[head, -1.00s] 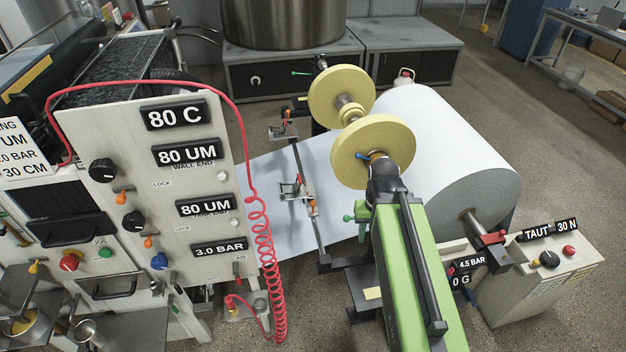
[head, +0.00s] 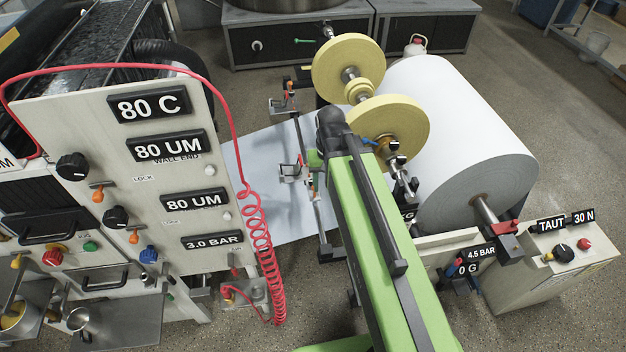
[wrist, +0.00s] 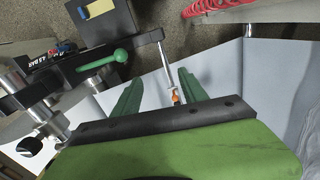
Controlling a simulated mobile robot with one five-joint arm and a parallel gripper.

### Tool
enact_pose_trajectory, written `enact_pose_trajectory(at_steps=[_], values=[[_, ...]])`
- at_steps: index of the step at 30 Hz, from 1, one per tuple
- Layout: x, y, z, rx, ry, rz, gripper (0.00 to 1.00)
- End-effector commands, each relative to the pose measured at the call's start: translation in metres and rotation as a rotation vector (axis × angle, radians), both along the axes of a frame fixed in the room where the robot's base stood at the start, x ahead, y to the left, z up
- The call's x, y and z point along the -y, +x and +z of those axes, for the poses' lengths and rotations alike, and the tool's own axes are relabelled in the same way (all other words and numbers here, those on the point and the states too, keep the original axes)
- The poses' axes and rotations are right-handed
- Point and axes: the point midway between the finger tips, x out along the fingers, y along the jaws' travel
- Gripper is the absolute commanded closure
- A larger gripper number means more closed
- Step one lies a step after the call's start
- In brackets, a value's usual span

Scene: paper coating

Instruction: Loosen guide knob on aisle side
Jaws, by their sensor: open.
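In the wrist view a small orange knob (wrist: 175,97) shows between the two green fingers of my gripper (wrist: 161,76). The fingers are apart and nothing is clamped between them; whether either touches the knob cannot be told. The knob is by the end of a metal rod (wrist: 164,57). In the head view a guide bracket (head: 292,175) with orange-red parts sits over the pale web, just left of my arm.
A green ball-ended lever (wrist: 118,57) stands left of my fingers in the wrist view. Yellow reels (head: 395,122) and a large white paper roll (head: 455,140) are right of my arm. A coiled red hose (head: 262,235) hangs on the left by the control panel (head: 130,215).

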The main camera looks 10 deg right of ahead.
Motion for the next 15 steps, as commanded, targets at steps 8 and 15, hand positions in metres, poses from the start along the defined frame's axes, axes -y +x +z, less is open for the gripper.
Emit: enact_pose_trajectory(at_steps=[8,15], values=[[-0.005,0.171,-0.072,0.000,0.001,-0.413,0.50],[-0.004,0.244,-0.095,0.000,0.001,-0.647,0.50]])
